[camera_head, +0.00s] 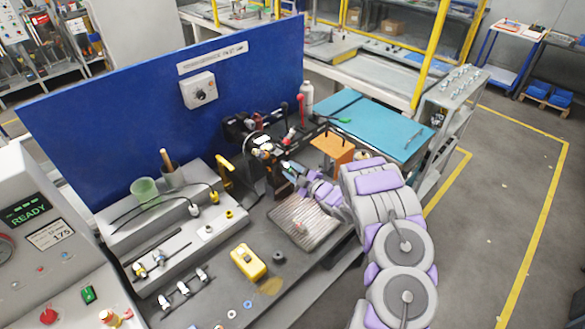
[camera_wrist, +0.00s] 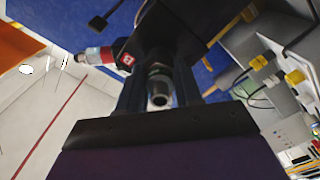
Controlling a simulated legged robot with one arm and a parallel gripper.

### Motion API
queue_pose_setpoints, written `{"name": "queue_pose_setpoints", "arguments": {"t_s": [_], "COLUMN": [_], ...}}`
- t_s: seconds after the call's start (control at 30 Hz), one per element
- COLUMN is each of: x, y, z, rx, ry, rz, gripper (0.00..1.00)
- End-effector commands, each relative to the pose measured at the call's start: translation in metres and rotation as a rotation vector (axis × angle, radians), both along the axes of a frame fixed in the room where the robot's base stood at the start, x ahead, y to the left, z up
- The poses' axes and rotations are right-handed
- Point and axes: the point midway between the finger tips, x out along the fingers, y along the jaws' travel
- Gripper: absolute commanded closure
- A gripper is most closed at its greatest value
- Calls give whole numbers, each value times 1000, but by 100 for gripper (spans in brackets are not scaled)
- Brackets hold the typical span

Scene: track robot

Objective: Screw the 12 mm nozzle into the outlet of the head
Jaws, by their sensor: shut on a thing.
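The black head assembly (camera_head: 262,146) stands in front of the blue panel, at the middle of the bench. My gripper (camera_head: 297,175) reaches toward it from the right. In the wrist view my gripper (camera_wrist: 160,92) is shut on a small metal nozzle (camera_wrist: 159,99) with a greenish band, its round open end facing the camera. The dark body of the head lies right beyond the nozzle. The outlet is hidden behind the nozzle and fingers, so I cannot tell whether they touch or how far the thread is engaged.
A ribbed metal plate (camera_head: 306,222) lies below my gripper. An orange block (camera_head: 332,147) and a teal surface (camera_head: 375,125) are behind my arm. A yellow box (camera_head: 248,262) and several small fittings lie at the bench front. A grey control console (camera_head: 50,240) stands at left.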

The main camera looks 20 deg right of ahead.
Motion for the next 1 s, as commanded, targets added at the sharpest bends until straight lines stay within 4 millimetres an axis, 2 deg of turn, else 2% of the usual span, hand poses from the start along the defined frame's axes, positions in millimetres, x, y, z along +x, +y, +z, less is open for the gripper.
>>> {"name": "queue_pose_setpoints", "arguments": {"t_s": [0.53,1.0], "x": [0,0], "y": [1,2], "z": [1,0], "rx": [304,346], "ry": [112,128], "rz": [2,2], "gripper": [100,100]}}
